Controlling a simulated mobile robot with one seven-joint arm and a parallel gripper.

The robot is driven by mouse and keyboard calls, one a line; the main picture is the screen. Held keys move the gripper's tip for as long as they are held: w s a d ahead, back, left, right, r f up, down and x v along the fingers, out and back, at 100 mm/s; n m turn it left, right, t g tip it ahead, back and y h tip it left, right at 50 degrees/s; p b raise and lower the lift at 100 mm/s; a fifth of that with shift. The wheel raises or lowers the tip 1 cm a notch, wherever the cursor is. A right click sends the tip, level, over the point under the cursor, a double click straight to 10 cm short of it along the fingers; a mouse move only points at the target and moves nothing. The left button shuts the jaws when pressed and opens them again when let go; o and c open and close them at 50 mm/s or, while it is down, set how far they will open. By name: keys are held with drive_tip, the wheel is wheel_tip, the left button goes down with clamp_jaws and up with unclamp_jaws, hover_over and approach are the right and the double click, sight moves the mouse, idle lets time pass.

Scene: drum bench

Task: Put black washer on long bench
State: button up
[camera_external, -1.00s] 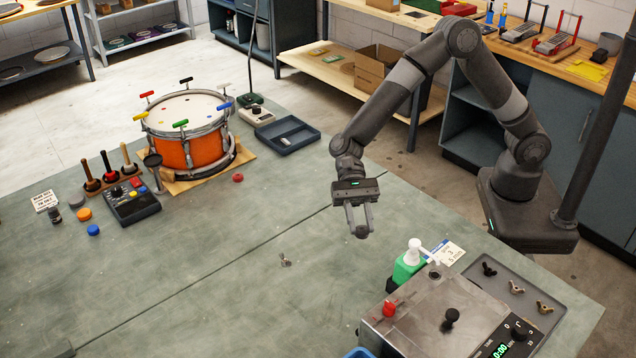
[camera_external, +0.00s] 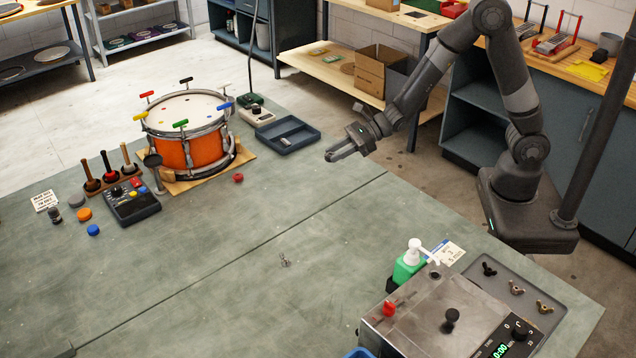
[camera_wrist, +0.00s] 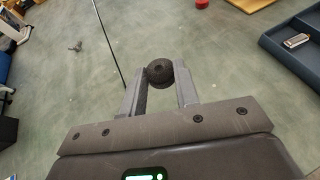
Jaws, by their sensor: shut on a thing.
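The black washer (camera_wrist: 160,72) is a dark round piece with a small central hole. In the wrist view it sits between the two fingertips of my gripper (camera_wrist: 162,85), which is shut on it. In the external view my gripper (camera_external: 343,152) is raised near the back edge of the green-topped bench (camera_external: 250,285), with its fingers pointing left. The washer is too small to make out clearly there. A wooden bench (camera_external: 330,68) with a lower shelf stands behind; I cannot tell which one is called the long bench.
A blue tray (camera_external: 297,127) holding a silver piece and an orange drum (camera_external: 190,150) stand left of my gripper. A small wing nut (camera_external: 285,260) lies mid-bench. A green pump bottle (camera_external: 409,265) and metal box (camera_external: 420,312) are at front right. The bench centre is mostly clear.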

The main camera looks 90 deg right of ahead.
drive_tip(key=shift+s+d+f+m+t+h, duration=0.1)
drive_tip(key=shift+s+d+m+h, duration=0.15)
drive_tip(key=shift+d, duration=0.35)
drive_tip(key=shift+s+d+f+m+t+h, duration=0.1)
drive_tip(key=shift+d+m+h, duration=0.2)
drive_tip(key=shift+d, duration=0.35)
drive_tip(key=shift+s+d+f+m+t+h, duration=0.1)
drive_tip(key=shift+s+d+m+h, duration=0.15)
drive_tip(key=shift+d, duration=0.35)
drive_tip(key=shift+r, duration=0.1)
drive_tip(key=w+a+r+n+g+y, duration=0.25)
drive_tip(key=a+n+y, duration=0.2)
drive_tip(key=a, duration=0.65)
drive_tip(key=n+g+y, duration=0.5)
drive_tip(key=n+g, duration=0.8)
hover_over(365, 296)
drive_tip(key=shift+h, duration=0.25)
drive_tip(key=f, duration=0.6)
drive_tip(key=shift+d+f, duration=0.25)
drive_tip(key=shift+f, duration=0.1)
drive_tip(key=shift+s+a+f, duration=0.1)
drive_tip(key=shift+a+f, duration=0.1)
drive_tip(key=shift+f, duration=1.9)
